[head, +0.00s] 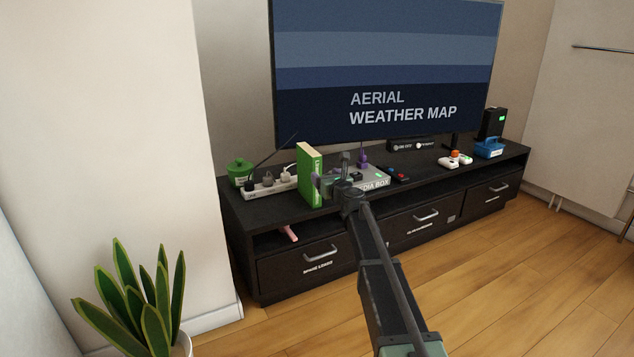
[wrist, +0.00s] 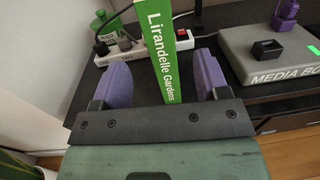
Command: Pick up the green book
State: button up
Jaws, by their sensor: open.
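The green book (head: 310,176) stands upright on the black TV stand, between the power strip and the media box. In the wrist view its spine (wrist: 162,55) reads "Lirandelle Gardens". My gripper (wrist: 162,75) is open, with one purple finger on each side of the book and a visible gap to each side. The lower end of the book is hidden behind the gripper's body in the wrist view. In the head view my gripper (head: 330,187) is at the front of the book, and my arm reaches up to it from the lower right.
A grey media box (head: 372,181) stands close on the right. A large TV (head: 385,70) rises behind. A potted plant (head: 140,300) is at the lower left.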

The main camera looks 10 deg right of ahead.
aim_at(308, 160)
jog(key=x, duration=1)
grip_shut()
